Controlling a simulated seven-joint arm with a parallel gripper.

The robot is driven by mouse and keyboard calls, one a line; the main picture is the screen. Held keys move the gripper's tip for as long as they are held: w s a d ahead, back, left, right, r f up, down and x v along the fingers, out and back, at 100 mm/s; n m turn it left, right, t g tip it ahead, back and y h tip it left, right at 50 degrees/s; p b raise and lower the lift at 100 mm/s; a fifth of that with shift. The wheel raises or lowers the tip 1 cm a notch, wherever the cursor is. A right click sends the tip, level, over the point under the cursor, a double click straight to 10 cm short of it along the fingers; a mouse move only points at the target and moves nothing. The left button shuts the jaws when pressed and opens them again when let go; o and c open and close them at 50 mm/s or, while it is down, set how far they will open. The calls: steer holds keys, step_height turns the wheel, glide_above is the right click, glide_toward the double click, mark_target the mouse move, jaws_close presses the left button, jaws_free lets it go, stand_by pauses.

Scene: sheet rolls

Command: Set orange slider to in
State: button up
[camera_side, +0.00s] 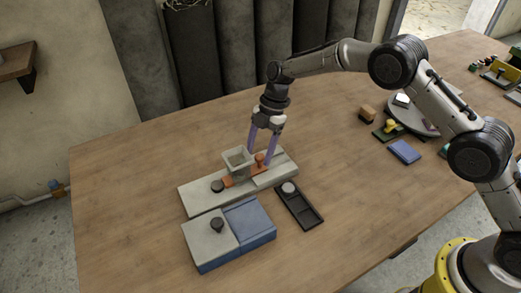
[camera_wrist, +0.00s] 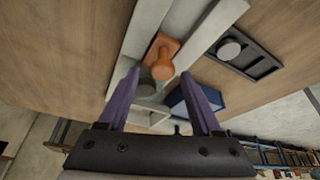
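The orange slider (camera_side: 260,160) has an upright round knob and sits on a long pale grey base (camera_side: 203,201). An orange strip shows beside an open grey square box (camera_side: 238,163) on that base. The slider also shows in the wrist view (camera_wrist: 160,62), between my fingers. My gripper (camera_side: 260,156) points down with two purple fingers, one on each side of the knob. In the wrist view my gripper (camera_wrist: 160,73) is open, with gaps beside the knob. I cannot tell how low the fingertips reach along it.
A grey and blue box (camera_side: 213,240) with a dark knob stands in front of the base. A black tray (camera_side: 300,207) with a grey round knob lies to its right. A blue block (camera_side: 404,151) and several small items lie farther right. The table's left side is clear.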

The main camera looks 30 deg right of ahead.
steer(key=v, duration=1.3)
steer(key=shift+d+r, duration=0.2)
steer(key=shift+r, duration=0.15)
